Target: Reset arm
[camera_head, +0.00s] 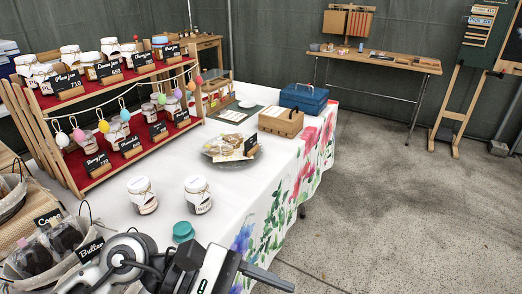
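My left arm comes in at the bottom left, with grey and black links. My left gripper (266,278) is at the bottom middle, by the front edge of the white-clothed table (232,184). One dark finger shows, pointing right; the other cannot be made out, so its opening is unclear. No held object can be seen. My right arm and gripper are out of view.
Two lidded jars (142,195) (198,194) and a teal lid (183,231) are close to my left arm. A tiered jar rack (104,118), a plate of baked goods (231,147), a wooden box (281,122) and a blue box (303,98) stand farther back. Floor at right is clear.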

